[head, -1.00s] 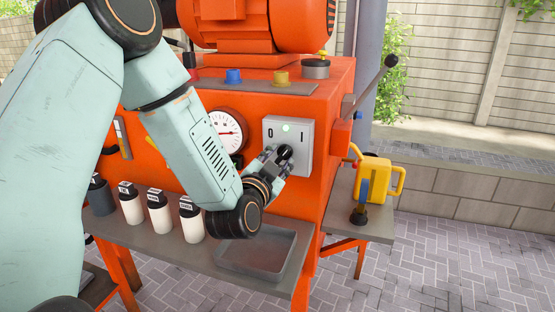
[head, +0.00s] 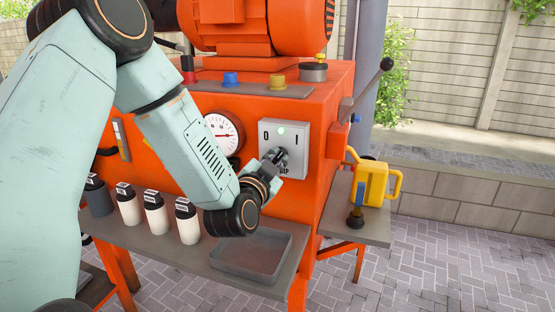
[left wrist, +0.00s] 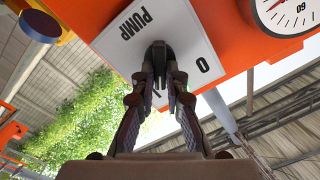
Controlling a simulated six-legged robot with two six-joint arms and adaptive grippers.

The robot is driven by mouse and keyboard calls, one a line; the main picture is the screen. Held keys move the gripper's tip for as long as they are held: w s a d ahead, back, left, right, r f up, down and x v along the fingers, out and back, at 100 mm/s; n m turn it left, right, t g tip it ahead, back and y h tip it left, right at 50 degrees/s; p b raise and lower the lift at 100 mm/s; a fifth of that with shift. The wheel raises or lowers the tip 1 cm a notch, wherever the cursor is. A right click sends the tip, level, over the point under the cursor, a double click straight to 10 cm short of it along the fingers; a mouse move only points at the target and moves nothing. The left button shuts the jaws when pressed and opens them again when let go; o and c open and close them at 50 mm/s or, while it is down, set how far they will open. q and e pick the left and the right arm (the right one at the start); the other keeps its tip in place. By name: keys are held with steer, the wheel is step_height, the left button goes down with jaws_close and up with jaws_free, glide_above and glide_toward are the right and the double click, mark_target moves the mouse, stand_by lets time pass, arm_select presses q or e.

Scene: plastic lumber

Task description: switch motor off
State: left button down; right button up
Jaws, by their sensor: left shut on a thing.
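A grey switch plate (head: 297,137) is on the front of the orange machine, marked 0 at left and I at right, with a green lamp (head: 281,130) at its top. In the left wrist view the plate (left wrist: 185,30) carries the word PUMP. My left gripper (head: 277,161) is at the middle of the plate; in the left wrist view its fingers (left wrist: 160,82) are shut on a black knob (left wrist: 158,53). The fingers hide much of the knob, so its exact setting is hard to tell. My right gripper is not in view.
A round gauge (head: 223,133) sits left of the plate. Several bottles (head: 156,214) and a grey tray (head: 252,256) stand on the shelf below. A yellow can (head: 373,183) stands on the right side shelf. A lever (head: 386,65) sticks out at upper right.

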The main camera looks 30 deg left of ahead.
arm_select(q)
steer(key=shift+r, duration=0.1)
stand_by(0.3)
steer(key=n, duration=0.3)
steer(key=shift+a+r, duration=0.1)
steer(key=shift+a, duration=0.05)
steer(key=shift+a+n+b, duration=0.15)
steer(key=shift+n+b, duration=0.3)
steer(key=shift+n, duration=2.3)
steer(key=shift+a+n+b, duration=0.15)
steer(key=shift+n+b, duration=0.3)
steer(key=shift+n, duration=2.3)
steer(key=c, duration=1.4)
jaws_free()
steer(key=shift+f, duration=0.2)
